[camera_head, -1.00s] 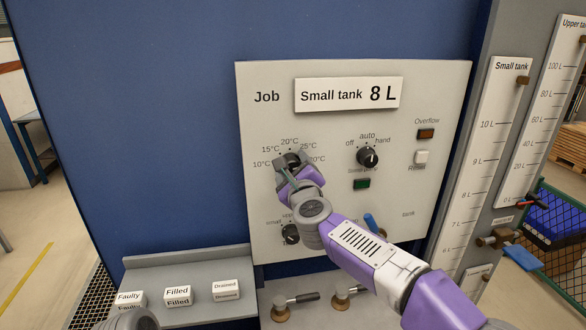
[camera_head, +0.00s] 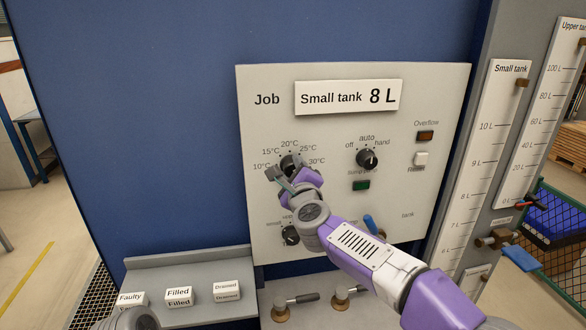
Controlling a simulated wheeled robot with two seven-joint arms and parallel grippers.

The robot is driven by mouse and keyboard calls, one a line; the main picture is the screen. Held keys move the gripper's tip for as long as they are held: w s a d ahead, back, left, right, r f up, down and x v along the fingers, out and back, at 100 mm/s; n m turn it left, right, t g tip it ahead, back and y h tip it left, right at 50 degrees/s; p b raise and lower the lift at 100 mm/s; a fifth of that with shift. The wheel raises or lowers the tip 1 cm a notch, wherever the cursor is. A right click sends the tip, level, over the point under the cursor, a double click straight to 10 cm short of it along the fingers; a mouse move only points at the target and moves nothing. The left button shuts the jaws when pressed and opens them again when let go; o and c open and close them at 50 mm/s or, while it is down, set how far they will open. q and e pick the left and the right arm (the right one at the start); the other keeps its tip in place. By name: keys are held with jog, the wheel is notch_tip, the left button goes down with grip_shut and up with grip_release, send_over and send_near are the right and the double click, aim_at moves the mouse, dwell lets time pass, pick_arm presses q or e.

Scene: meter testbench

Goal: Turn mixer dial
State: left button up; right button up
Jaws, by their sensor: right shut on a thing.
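The grey-white panel (camera_head: 330,140) carries a dark dial (camera_head: 290,160) with a temperature scale from 10°C to 30°C around it. My right gripper (camera_head: 290,172) is shut on this dial, fingers on either side of it, and hides its lower part. A third dial (camera_head: 291,235), marked small and partly covered labels, is below. I cannot read a mixer label.
A job sign (camera_head: 348,96) reads Small tank 8 L. A green button (camera_head: 361,185), a brown overflow lamp (camera_head: 426,136) and a white reset button (camera_head: 421,158) are on the panel. Label blocks (camera_head: 178,297) stand on a shelf at lower left. Lever valves (camera_head: 296,299) are below.

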jog(key=n+p, duration=0.3)
jog(key=n, duration=0.4)
jog(key=shift+r, duration=0.15)
jog(key=n+p, duration=0.3)
jog(key=n, duration=0.3)
jog(key=shift+n, duration=0.4)
jog(key=o, duration=1.1)
jog(key=shift+c, duration=0.2)
jog(key=s+d, duration=0.1)
jog(key=s, duration=0.6)
jog(key=shift+s+d+b, duration=0.25)
jog(key=shift+b, duration=0.15)
